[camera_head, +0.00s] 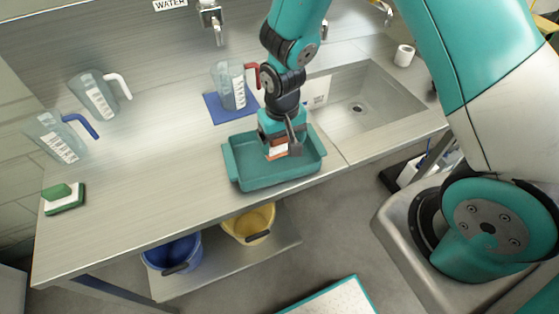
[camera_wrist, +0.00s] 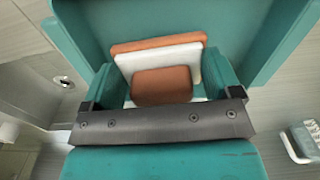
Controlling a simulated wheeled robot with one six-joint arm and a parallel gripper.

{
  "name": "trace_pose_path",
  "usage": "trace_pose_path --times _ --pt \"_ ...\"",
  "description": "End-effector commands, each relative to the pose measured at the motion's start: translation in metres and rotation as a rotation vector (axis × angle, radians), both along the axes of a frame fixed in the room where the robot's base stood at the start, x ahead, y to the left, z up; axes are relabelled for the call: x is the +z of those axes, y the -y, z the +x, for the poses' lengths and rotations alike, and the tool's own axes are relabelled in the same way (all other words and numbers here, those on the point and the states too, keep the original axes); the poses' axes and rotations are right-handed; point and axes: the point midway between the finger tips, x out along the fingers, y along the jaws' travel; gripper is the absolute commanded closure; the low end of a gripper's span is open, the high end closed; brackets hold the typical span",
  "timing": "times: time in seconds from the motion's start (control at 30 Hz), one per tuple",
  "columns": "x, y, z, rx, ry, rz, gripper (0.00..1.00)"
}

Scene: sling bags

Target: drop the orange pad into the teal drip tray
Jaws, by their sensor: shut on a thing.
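The teal drip tray (camera_head: 282,177) sits on the steel counter near its front edge. My gripper (camera_head: 279,150) is above the tray and points down into it. It is shut on the orange pad (camera_head: 276,154), which has orange and white layers. In the wrist view the orange pad (camera_wrist: 162,86) sits between the two fingers of my gripper (camera_wrist: 167,88), with the tray (camera_wrist: 233,25) behind it. I cannot tell whether the pad touches the tray floor.
A blue mat (camera_head: 215,110) with a red-handled jug (camera_head: 230,88) stands behind the tray. A sink (camera_head: 362,107) is to the right. Two more jugs (camera_head: 95,96) (camera_head: 60,140) and a green-and-white pad (camera_head: 64,199) are at the left.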

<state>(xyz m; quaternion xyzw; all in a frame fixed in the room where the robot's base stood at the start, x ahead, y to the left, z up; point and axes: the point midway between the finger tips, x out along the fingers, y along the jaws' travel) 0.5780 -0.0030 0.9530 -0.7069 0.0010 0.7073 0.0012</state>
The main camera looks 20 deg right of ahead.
Motion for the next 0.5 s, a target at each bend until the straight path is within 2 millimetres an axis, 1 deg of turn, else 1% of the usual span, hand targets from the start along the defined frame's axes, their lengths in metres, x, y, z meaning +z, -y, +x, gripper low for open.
trace_pose_path --times 0.23,0.27,0.3,0.5 --pt "-0.0003 -0.0014 0.0002 0.002 0.001 0.0 0.48" --pt "-0.0003 -0.0015 0.0002 0.002 0.001 0.0 0.09" --pt "-0.0003 -0.0016 0.0002 0.003 0.001 0.0 0.0" --pt "-0.0002 -0.002 0.0001 0.003 0.0 0.0 0.0"
